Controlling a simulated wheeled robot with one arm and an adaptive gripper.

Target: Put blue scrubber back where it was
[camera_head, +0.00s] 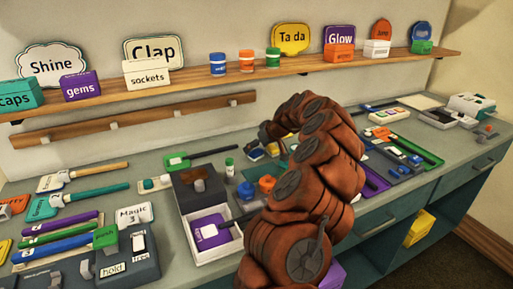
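I cannot pick out a blue scrubber with certainty. A long blue bar (52,249) lies in the rack at the left. My rust-red arm arches over the middle of the counter. Its far end, with a small dark part (265,133), bends down over the back of the counter near small yellow and blue items (256,155). The fingers cannot be made out, so whether they hold anything is unclear.
The counter (160,215) is crowded. An open white box (215,246) holds a purple-labelled item. Small jars stand beside my arm. A wall shelf (190,78) carries labelled boxes and signs. A yellow item (420,227) sits in the cabinet below.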

